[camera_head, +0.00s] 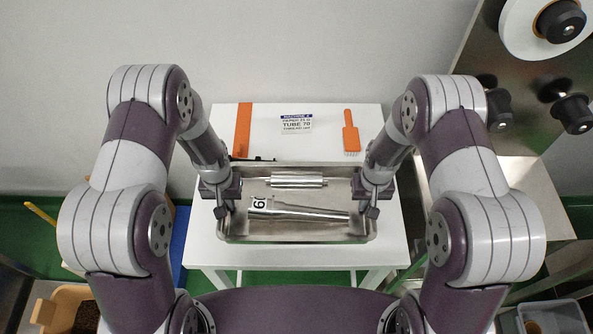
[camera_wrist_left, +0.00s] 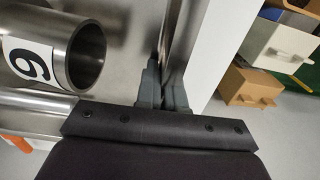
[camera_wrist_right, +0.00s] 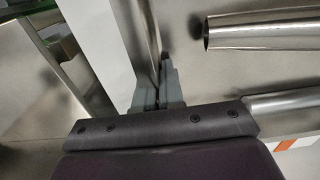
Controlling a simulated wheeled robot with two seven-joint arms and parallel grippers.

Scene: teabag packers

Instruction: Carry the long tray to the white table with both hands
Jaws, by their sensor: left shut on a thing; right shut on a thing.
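The long metal tray (camera_head: 297,237) is at the white table (camera_head: 205,247), over its top; I cannot tell whether it rests on it. In it lie a shiny roller (camera_head: 297,180) and a tapered metal tube (camera_head: 310,213) with a "6" label, which also shows in the left wrist view (camera_wrist_left: 82,55). My left gripper (camera_head: 222,212) is shut on the tray's left wall, seen edge-on in the left wrist view (camera_wrist_left: 167,45). My right gripper (camera_head: 373,212) is shut on the right wall, also seen in the right wrist view (camera_wrist_right: 152,45).
Behind the tray on the table are an orange strip (camera_head: 243,130), a printed card (camera_head: 296,124) and an orange-handled brush (camera_head: 350,132). A steel machine with dark knobs (camera_head: 573,112) stands at the right. A tan bin (camera_head: 70,308) is at the lower left.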

